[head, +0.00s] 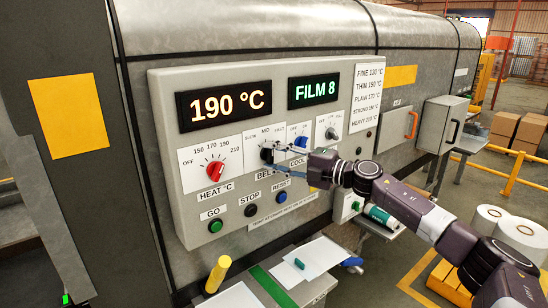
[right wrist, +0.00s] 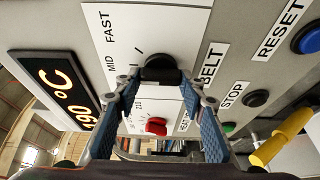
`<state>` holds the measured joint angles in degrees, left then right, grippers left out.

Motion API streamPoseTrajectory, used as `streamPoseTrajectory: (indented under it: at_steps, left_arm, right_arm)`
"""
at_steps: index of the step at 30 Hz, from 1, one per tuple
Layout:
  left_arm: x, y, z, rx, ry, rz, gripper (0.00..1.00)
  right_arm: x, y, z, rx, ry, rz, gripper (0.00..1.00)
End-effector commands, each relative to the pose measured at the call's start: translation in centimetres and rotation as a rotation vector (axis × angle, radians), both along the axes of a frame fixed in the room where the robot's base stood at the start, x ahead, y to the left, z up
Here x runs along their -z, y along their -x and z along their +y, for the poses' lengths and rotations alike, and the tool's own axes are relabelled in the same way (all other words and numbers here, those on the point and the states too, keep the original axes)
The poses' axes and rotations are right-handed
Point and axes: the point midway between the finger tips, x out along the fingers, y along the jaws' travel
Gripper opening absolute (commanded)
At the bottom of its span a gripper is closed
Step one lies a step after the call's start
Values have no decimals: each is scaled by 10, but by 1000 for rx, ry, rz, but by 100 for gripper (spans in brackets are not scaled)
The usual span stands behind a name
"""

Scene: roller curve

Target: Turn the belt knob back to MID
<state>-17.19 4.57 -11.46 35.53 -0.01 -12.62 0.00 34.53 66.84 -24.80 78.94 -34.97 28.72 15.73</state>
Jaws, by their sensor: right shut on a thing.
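The black belt knob (head: 266,154) sits on its white SLOW–MID–FAST plate on the grey control panel (head: 240,237). My right gripper (head: 274,160) reaches in from the right and is shut on the knob. In the right wrist view the black knob (right wrist: 160,66) shows between the two blue fingertips, by the BELT label, with MID and FAST printed to its upper left. The gripper covers part of the knob, and I cannot tell clearly which mark it points to. My left gripper is not in view.
The red heat knob (head: 215,171) is left of the belt knob; the blue cool knob (head: 300,141) is close on its right. GO (head: 215,226), STOP (head: 251,210) and RESET (head: 281,196) buttons sit below.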

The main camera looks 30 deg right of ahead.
Motion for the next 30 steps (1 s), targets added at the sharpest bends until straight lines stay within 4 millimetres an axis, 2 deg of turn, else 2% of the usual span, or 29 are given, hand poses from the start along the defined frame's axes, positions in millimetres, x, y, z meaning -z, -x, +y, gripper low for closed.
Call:
streamPoseTrajectory:
  at_steps: [3,4,8,20,30]
  left_arm:
    - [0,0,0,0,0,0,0]
    - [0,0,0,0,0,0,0]
    - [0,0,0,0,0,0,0]
    - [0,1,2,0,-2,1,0]
    - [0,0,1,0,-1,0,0]
  right_arm:
    - [2,0,1,-2,1,2,13]
    - [2,0,1,-2,0,2,41]
    - [1,0,1,-1,0,2,55]
    - [2,3,-2,1,-1,3,55]
    - [4,31,-16,0,1,6,55]
